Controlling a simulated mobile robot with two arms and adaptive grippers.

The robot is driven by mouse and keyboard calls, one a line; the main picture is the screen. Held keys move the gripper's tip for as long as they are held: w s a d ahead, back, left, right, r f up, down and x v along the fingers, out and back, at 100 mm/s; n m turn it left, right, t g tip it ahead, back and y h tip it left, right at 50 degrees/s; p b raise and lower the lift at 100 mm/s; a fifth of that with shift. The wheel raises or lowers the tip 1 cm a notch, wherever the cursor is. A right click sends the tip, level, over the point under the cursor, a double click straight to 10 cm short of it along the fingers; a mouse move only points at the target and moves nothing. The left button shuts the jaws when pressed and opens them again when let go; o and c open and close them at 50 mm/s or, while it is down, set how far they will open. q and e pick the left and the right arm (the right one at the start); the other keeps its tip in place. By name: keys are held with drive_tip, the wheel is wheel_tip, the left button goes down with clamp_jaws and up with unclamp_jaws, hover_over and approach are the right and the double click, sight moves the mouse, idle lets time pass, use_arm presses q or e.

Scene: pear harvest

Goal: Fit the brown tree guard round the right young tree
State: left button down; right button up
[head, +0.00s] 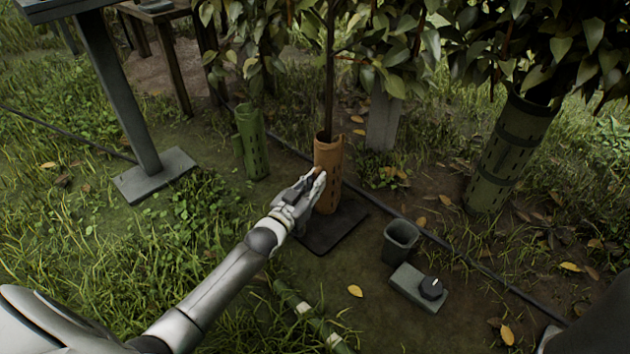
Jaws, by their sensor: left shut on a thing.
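The brown tree guard (330,154) is an upright, slotted tube in the middle of the head view. The thin dark trunk of a young tree (330,70) comes down into its top opening, so the guard appears to stand around the trunk. Its lower end is at a dark square mat (335,228). My left gripper (318,178) is shut on the guard's left front side. The gripper partly hides the guard's lower left. The guard's back seam is hidden.
A green guard (252,143) stands to the left, and a larger one (508,150) encloses a leafy tree at right. A dark hose (430,232) crosses the ground. A grey pot (400,242) and a grey block with a black knob (418,288) lie front right. Leaves hang above.

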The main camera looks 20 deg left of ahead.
idle(0.3)
use_arm(q)
drive_tip(key=c, duration=1.4)
unclamp_jaws()
drive_tip(key=shift+f, duration=0.1)
drive_tip(key=s+p, duration=0.2)
drive_tip(key=s+a+r+p, duration=0.1)
drive_tip(key=s+p, duration=0.1)
drive_tip(key=s+a+r+p, duration=0.1)
drive_tip(key=s+p, duration=0.1)
drive_tip(key=shift+s+a, duration=0.15)
drive_tip(key=shift+s, duration=0.15)
